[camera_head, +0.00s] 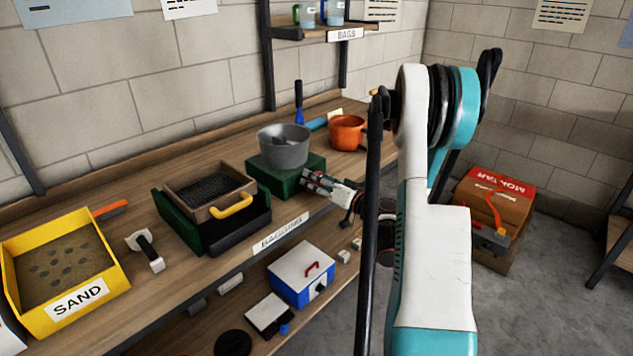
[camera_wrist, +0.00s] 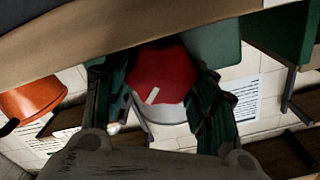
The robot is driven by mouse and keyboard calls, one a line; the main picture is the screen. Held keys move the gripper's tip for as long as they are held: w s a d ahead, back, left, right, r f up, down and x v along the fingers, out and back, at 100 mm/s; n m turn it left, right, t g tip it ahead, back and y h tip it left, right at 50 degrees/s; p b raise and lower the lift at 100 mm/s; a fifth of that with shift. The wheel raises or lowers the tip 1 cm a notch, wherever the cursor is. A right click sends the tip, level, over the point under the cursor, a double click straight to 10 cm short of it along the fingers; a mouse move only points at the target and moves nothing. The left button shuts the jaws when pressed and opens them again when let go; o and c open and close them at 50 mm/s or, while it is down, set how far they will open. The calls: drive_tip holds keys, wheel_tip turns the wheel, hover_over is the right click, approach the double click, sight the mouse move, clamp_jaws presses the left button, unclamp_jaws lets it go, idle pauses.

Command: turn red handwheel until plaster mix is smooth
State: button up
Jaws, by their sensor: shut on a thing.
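The red handwheel (camera_wrist: 165,80) sits between the two dark green fingers of my gripper (camera_wrist: 160,98) in the wrist view. It is a round red knob with a white mark and a pale rim, and the fingers are closed on its two sides. In the head view my gripper (camera_head: 318,183) is at the right front of a green box (camera_head: 268,178), and its fingers mostly hide the wheel. A grey pot (camera_head: 284,153) stands on the green box with something grey inside. I cannot tell how smooth the mix in it is.
An orange pot (camera_head: 346,133) stands right of the grey pot. A framed sieve (camera_head: 212,189) with a yellow handle and a yellow sand tray (camera_head: 62,262) are on the bench to the left. A blue-and-white box (camera_head: 301,275) sits on the lower shelf.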

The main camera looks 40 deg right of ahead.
idle(0.3)
drive_tip(key=o, duration=1.1)
drive_tip(key=shift+c, duration=0.2)
